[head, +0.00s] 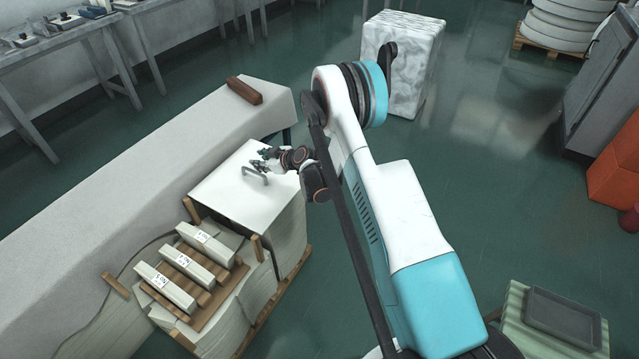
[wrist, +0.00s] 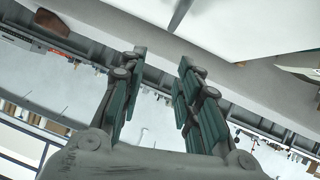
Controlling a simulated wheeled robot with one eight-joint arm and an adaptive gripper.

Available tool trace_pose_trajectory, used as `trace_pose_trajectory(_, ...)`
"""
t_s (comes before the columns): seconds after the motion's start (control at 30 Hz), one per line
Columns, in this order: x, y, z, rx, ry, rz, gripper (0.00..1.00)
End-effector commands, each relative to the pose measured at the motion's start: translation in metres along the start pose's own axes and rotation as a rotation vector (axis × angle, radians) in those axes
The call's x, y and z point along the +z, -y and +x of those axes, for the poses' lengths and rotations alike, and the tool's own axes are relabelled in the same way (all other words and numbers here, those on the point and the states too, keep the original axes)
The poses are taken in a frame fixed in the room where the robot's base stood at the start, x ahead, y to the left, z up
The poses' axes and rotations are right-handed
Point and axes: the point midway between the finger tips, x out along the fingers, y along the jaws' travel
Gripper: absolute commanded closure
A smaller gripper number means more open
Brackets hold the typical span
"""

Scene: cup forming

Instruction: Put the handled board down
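My gripper (head: 258,167) hangs over the white top of a stack (head: 235,195), left of my arm. In the wrist view my gripper (wrist: 155,95) has its two fingers wide apart with nothing between them. A brown wooden slatted board (head: 207,309) lies on the lower front part of the layered stack and bears three white labelled blocks (head: 182,265). Short wooden bars (head: 116,286) stick out near its corners; I cannot tell if they are its handles. The board is apart from my gripper, nearer the picture's bottom.
A long pale-covered table (head: 120,165) runs along the left, with a brown wooden piece (head: 243,90) at its far end; it also shows in the wrist view (wrist: 52,22). A marbled white block (head: 405,55) stands behind.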

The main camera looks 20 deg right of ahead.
Motion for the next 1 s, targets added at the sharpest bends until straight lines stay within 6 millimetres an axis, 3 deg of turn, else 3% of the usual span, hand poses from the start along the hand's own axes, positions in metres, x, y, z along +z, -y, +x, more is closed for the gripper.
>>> trace_pose_trajectory(0.1, -0.032, -0.005, -0.02, -0.003, 0.026, 0.025, 0.69)
trace_pose_trajectory(0.5, -0.117, -0.006, -0.097, 0.002, 0.116, 0.117, 0.69)
trace_pose_trajectory(1.0, -0.188, 0.02, -0.214, 0.036, 0.226, 0.231, 0.69)
